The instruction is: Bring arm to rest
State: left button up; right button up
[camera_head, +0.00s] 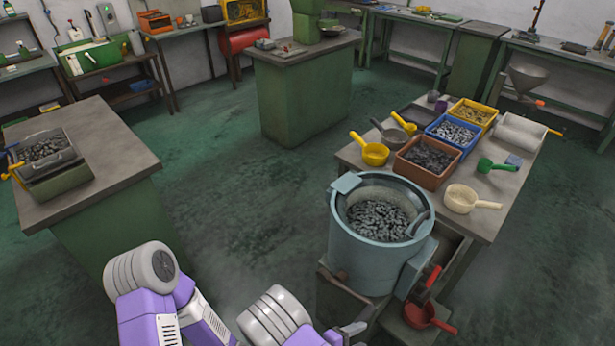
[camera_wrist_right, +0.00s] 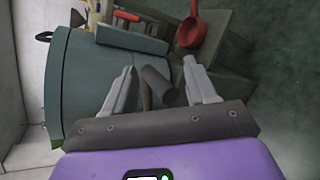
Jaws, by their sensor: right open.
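My two purple and white arms (camera_head: 150,310) show at the bottom of the head view. The fingers of my right gripper (camera_wrist_right: 160,82) are spread in the right wrist view, beside the blue-grey drum machine (camera_wrist_right: 75,80). A dark grey cylindrical part (camera_wrist_right: 158,86) shows between or behind the fingers; I cannot tell its distance, and nothing is clamped. In the head view, the tip of my right gripper (camera_head: 352,328) shows low, left of the machine's base. The round drum (camera_head: 372,250) is open on top and filled with grey metal parts. My left gripper is not in view.
A red scoop (camera_head: 428,316) sits by the drum; it also shows in the wrist view (camera_wrist_right: 190,32). A table (camera_head: 495,195) behind holds bins and scoops. A bench (camera_head: 110,150) with a tray stands left. Green floor (camera_head: 245,215) between is clear.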

pick_arm(q)
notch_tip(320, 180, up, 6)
jog(key=p, duration=0.4)
pick_arm(e)
jog(key=s+a+f+m+g+y+b, duration=0.15)
jog(key=s+f+m+g+y, duration=0.35)
jog(key=s+m+g+y, duration=0.65)
pick_arm(q)
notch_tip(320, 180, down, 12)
jog(key=b, duration=0.9)
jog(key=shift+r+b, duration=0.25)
jog(key=shift+b, duration=0.1)
pick_arm(e)
notch_tip(320, 180, down, 6)
jog(key=w+a+m+t+y, duration=0.2)
jog(key=m+t+y, duration=0.1)
jog(key=t+y, duration=0.1)
jog(key=shift+w+a+m+t+y, duration=0.35)
jog(key=shift+t, duration=0.2)
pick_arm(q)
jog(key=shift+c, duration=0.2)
pick_arm(e)
jog(key=shift+c, duration=0.2)
